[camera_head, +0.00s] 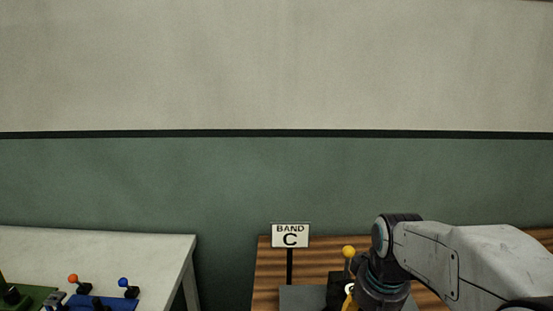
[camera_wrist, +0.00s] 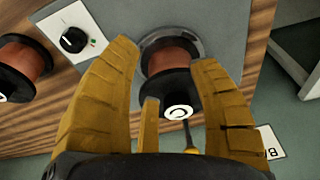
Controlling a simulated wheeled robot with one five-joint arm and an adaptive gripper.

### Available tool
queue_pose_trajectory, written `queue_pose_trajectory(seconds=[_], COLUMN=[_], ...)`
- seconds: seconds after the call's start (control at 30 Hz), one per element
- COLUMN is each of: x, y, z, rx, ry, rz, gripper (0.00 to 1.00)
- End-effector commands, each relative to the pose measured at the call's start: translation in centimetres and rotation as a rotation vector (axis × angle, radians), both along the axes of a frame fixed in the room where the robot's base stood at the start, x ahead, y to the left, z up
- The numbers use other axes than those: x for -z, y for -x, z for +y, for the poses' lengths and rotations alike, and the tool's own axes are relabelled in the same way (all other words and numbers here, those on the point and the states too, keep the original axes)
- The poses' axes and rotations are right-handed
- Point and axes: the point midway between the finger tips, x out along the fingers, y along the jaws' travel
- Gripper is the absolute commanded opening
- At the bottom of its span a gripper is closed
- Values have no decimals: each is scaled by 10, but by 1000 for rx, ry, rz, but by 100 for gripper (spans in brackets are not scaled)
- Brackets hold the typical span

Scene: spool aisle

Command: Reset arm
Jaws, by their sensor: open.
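My gripper (camera_wrist: 168,58) is open, its yellow fingers spread on both sides of a spool in the wrist view. The spool (camera_wrist: 169,60) has copper-brown winding, black flanges and a white mark on its near end. It sits on a grey plate (camera_wrist: 215,25) at a round ring. A gap shows on its left side; the right finger is close, and I cannot tell if it touches. In the head view my arm reaches in from the right, and only a bit of the yellow gripper (camera_head: 350,298) shows at the bottom edge.
Another copper spool (camera_wrist: 22,65) lies at left beside a white dial panel (camera_wrist: 73,40). A yellow-knobbed lever (camera_head: 348,252) stands by my arm. A BAND C sign (camera_head: 290,236) stands on the wooden table (camera_head: 268,275). A white table (camera_head: 110,250) at left holds levers; a floor gap separates the tables.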

Motion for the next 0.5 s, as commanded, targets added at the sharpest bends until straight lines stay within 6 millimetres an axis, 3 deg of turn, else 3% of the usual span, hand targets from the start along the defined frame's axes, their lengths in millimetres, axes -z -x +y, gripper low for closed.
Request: queue_pose_trajectory(seconds=[0.03, 0.1, 0.3, 0.4, 0.5], x=[4, 10, 19, 15, 5], y=[27, 60, 144, 163, 169], z=[0, 0, 1, 1, 1], rx=[-37, -69, -69, -68, -67], ry=[7, 12, 11, 12, 14], rz=[23, 48, 71, 41, -12], gripper=[55, 55, 55, 55, 55])
